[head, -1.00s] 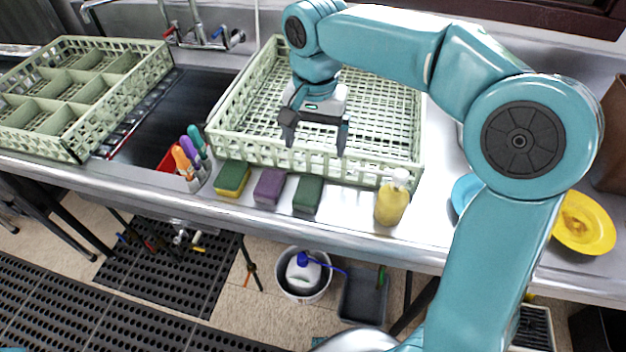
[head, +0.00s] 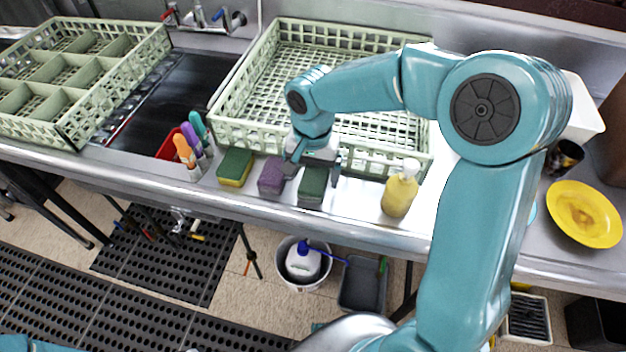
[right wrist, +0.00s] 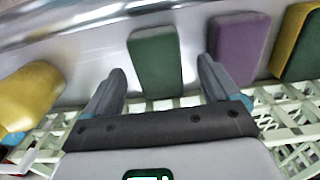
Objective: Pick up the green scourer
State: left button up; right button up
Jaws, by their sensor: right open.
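The green scourer (head: 312,186) lies on the steel counter in front of the right dish rack, between the purple scourer (head: 272,177) and the yellow soap bottle (head: 400,190). My right gripper (head: 315,172) is above and just behind it, with its fingers open. In the right wrist view, the green scourer (right wrist: 155,60) appears ahead of the gap between the two open fingertips (right wrist: 162,72), with nothing held. The purple scourer (right wrist: 238,48) is close beside one finger in that view. My left gripper is not in view.
A yellow and green sponge (head: 235,167) sits left of the purple scourer. The green dish rack (head: 225,128) stands behind the scourers. Brushes (head: 190,145) stand at the left. A yellow plate (head: 584,213) lies at the right. The counter's front edge is close.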

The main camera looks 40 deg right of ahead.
aim_at(314, 178)
jog(key=shift+w+f, duration=0.2)
jog(key=shift+f, duration=0.3)
jog(key=shift+w+f, duration=0.15)
jog(key=shift+f, duration=0.3)
jog(key=shift+s+d+f, duration=0.1)
jog(key=shift+s+f, duration=0.05)
jog(key=shift+f, duration=0.1)
jog(key=shift+s+d+r, duration=0.1)
jog(key=shift+s, duration=0.45)
jog(key=shift+w, duration=0.25)
jog(key=shift+w+a+f, duration=0.2)
jog(key=shift+w, duration=0.1)
jog(key=c, duration=0.6)
jog(key=shift+d, duration=0.1)
jog(key=c, duration=0.4)
jog(key=shift+s+r, duration=0.2)
jog(key=shift+s, duration=0.2)
jog(key=shift+w, duration=0.35)
jog(key=shift+s+r, duration=0.1)
jog(key=shift+r, duration=0.15)
jog(key=shift+r+p, duration=0.75)
jog(key=shift+r, duration=8.9)
